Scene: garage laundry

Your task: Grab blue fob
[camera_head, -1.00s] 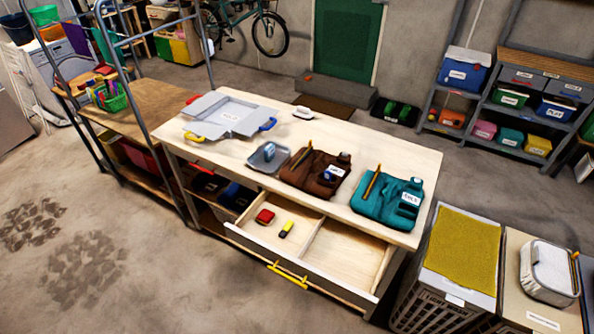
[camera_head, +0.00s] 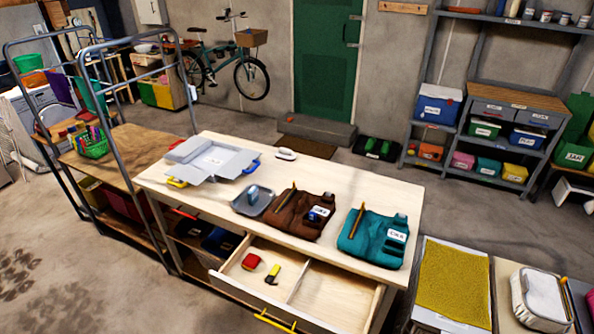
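A small blue object (camera_head: 253,192) stands on a small grey tray (camera_head: 262,206) on the light wooden worktable. Another dark blue item (camera_head: 318,214) lies on a brown pouch or apron (camera_head: 297,226) with a white label, just to the right of the tray. Both are too small to tell for sure which is the fob. A teal pouch (camera_head: 362,246) with a white label lies further right. Neither of my grippers is in view.
The worktable (camera_head: 330,178) has an open drawer (camera_head: 335,298) at its front, holding a red item (camera_head: 251,261) and a yellow-and-black item (camera_head: 273,274). A grey folded box (camera_head: 212,160) lies at the table's left.

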